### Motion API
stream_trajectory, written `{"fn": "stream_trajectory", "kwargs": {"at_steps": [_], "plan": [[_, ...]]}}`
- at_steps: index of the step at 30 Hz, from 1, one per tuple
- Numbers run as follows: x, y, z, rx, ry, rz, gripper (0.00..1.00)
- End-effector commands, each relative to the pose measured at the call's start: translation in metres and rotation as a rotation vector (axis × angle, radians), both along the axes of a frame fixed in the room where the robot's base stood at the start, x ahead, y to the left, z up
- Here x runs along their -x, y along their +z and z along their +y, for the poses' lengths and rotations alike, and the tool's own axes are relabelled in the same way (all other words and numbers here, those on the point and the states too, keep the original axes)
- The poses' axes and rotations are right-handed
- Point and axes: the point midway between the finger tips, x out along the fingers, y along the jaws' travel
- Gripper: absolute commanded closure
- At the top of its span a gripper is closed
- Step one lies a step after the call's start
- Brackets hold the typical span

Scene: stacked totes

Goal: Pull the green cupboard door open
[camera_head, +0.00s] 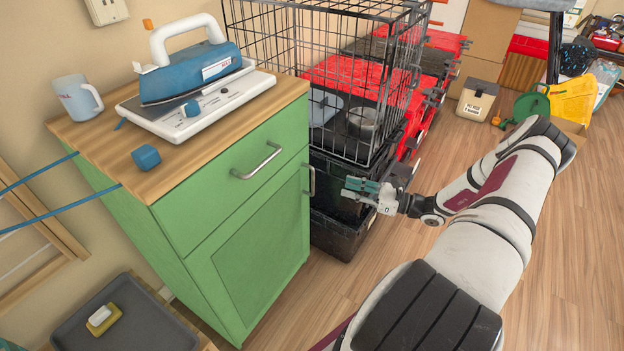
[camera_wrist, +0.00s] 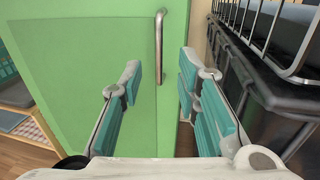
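The green cupboard door (camera_head: 255,258) is the lower front panel of a green cupboard with a wooden top, and it looks shut. Its metal vertical handle (camera_head: 311,179) is near the door's right edge. In the wrist view, the door (camera_wrist: 95,60) fills the left and middle, and the handle (camera_wrist: 159,45) stands ahead, between the lines of the fingers. My gripper (camera_head: 352,189) is to the right of the handle in the head view, apart from it. In the wrist view my gripper (camera_wrist: 160,88) is open with teal pads, nothing between them.
A drawer with a metal handle (camera_head: 256,161) is above the door. A black wire crate (camera_head: 340,75) on dark totes (camera_head: 337,236) stands close to the right. An iron (camera_head: 190,75), a mug (camera_head: 77,98) and blue cubes are on top. Floor in front is clear.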

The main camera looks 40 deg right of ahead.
Motion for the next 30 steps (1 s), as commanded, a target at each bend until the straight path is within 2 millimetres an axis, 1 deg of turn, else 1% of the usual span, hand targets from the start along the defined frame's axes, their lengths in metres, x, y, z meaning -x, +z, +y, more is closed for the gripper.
{"fn": "stream_trajectory", "kwargs": {"at_steps": [12,18,24,30], "plan": [[-0.068,0.0,0.043,0.0,0.006,0.0,0.7],[-0.094,0.0,0.058,0.001,0.004,0.001,0.7],[-0.106,0.0,0.065,0.002,0.003,0.001,0.7],[-0.108,0.0,0.066,0.003,0.003,0.001,0.7]]}}
